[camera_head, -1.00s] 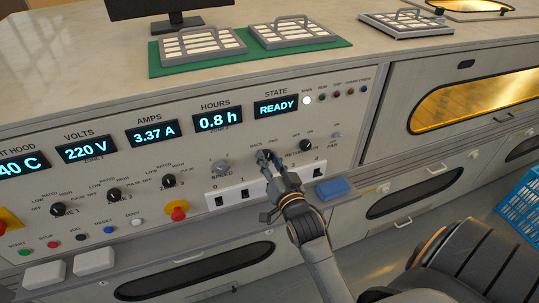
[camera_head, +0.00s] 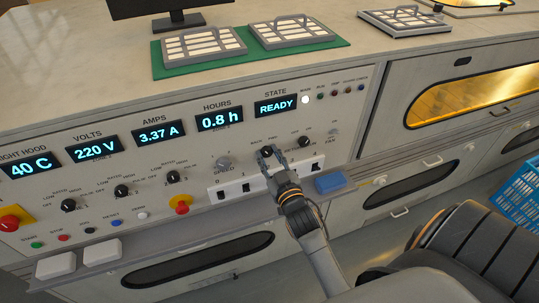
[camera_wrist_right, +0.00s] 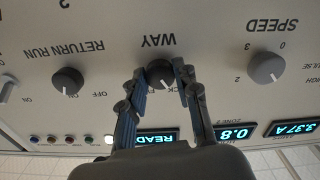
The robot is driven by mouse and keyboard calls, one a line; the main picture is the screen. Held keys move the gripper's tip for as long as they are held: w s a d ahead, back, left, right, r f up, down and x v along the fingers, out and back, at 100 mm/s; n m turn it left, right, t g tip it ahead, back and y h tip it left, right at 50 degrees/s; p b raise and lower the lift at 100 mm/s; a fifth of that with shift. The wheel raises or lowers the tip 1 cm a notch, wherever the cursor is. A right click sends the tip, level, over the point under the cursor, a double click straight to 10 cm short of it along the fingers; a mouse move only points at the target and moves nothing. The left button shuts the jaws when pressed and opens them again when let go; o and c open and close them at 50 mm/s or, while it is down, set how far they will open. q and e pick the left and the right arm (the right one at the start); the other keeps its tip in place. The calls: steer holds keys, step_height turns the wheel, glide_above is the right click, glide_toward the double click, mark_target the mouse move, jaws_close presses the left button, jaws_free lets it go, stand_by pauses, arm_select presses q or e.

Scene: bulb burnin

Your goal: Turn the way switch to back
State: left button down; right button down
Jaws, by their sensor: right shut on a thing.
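The way switch is a round black knob (camera_head: 266,150) on the sloping control panel, below the READY display. In the right wrist view the knob (camera_wrist_right: 160,73) sits under the upside-down WAY label, with part of the BACK label beside it. My right gripper (camera_head: 271,156) reaches it from the front, and its two blue-grey fingers (camera_wrist_right: 161,77) are shut on the knob from both sides. The fingers hide part of the knob and labels, so I cannot tell which way its pointer faces. My left gripper is not in view.
The grey speed knob (camera_head: 223,163) and black return run knob (camera_head: 305,142) flank the way switch. Numbered rocker switches (camera_head: 245,187) lie below it. A blue block (camera_head: 330,184) sits on the ledge to the right. A yellow-based red button (camera_head: 180,204) is left.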

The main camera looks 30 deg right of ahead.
steer(key=shift+r, duration=0.1)
stand_by(0.4)
steer(key=c, duration=1)
jaws_free()
steer(key=v, duration=0.7)
steer(key=shift+s, duration=0.2)
